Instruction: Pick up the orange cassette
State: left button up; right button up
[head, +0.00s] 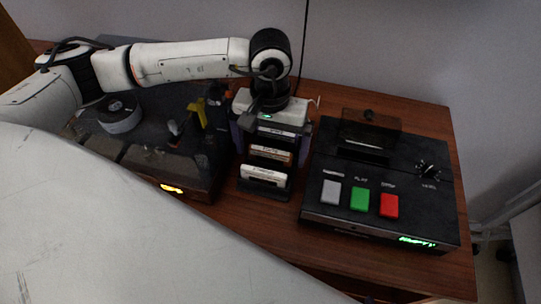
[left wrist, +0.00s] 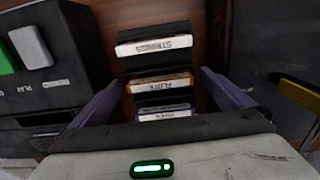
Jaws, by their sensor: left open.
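The orange cassette (head: 270,153) stands in the middle of a black rack (head: 264,193), between a cassette with a white label (head: 264,176) in front and another cassette (head: 277,133) behind. In the left wrist view its label reads FLUTE, with an orange edge (left wrist: 160,84); the STRINGS cassette (left wrist: 153,46) and a purple-edged cassette (left wrist: 165,112) flank it. My left gripper (head: 270,141) points down over the rack, open and empty. Its purple fingers (left wrist: 161,80) are on either side of the cassette row, apart from the orange cassette as far as shows. My right gripper is not in view.
A black player (head: 324,210) with grey, green and red buttons stands right of the rack; its display reads EMPTY. A dark device (head: 150,158) with a reel and yellow lever stands left. Wooden tabletop (head: 285,235) is bare in front. A wall is behind.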

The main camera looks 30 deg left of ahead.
aim_at(270, 150)
pick_arm(q)
jog(key=c, duration=1.1)
jog(key=shift+r, duration=0.15)
notch_tip(270, 150, up, 10)
jog(key=shift+f+b, duration=0.1)
jog(key=shift+b, duration=0.55)
